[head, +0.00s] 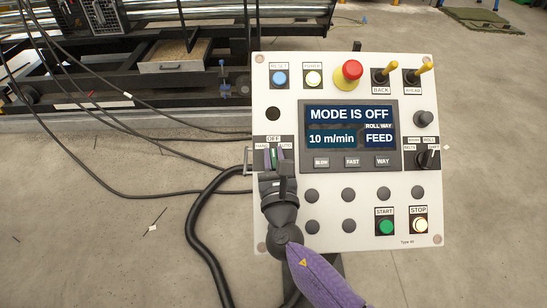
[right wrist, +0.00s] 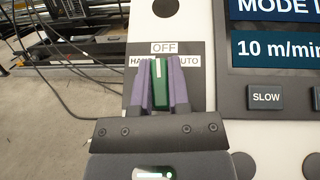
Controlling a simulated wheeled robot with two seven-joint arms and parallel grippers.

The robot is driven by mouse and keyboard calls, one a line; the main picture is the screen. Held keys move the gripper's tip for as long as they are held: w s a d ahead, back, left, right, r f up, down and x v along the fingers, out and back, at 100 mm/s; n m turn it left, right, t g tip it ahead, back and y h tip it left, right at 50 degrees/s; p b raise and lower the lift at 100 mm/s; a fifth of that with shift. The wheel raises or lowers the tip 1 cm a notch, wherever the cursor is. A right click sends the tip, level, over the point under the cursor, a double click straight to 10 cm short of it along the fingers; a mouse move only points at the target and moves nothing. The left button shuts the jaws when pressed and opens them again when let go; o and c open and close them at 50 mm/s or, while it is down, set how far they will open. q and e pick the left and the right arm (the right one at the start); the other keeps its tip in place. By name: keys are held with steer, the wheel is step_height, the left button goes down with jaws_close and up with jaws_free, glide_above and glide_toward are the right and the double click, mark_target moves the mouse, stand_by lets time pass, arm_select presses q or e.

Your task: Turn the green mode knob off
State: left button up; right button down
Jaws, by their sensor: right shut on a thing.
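The green mode knob (right wrist: 159,84) sits on the left of the control panel (head: 345,240), below the OFF label and between HAND and AUTO. It also shows small in the head view (head: 274,156). Its white mark points up to OFF. My right gripper (right wrist: 159,82) is shut on the knob, one purple finger on each side; it also shows in the head view (head: 274,160). The screen (head: 349,126) reads "MODE IS OFF", "10 m/min" and "ROLL WAY FEED". My left gripper is not in view.
A red emergency button (head: 348,72) and yellow-tipped levers (head: 389,70) stand out from the panel's top. START (head: 386,227) and STOP (head: 420,225) buttons are at lower right. Black cables (head: 196,215) run left of the panel over open concrete floor.

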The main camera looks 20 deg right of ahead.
steer(key=shift+f+m+h, duration=0.4)
steer(key=shift+m+h, duration=0.4)
steer(key=shift+m, duration=0.1)
steer(key=shift+s, duration=0.1)
steer(key=c, duration=0.7)
jaws_free()
steer(key=shift+o, duration=0.5)
steer(key=shift+r, duration=0.1)
steer(key=v, duration=0.9)
steer(key=shift+s+a+p, duration=0.1)
steer(key=shift+s+p, duration=0.2)
steer(key=shift+s, duration=0.1)
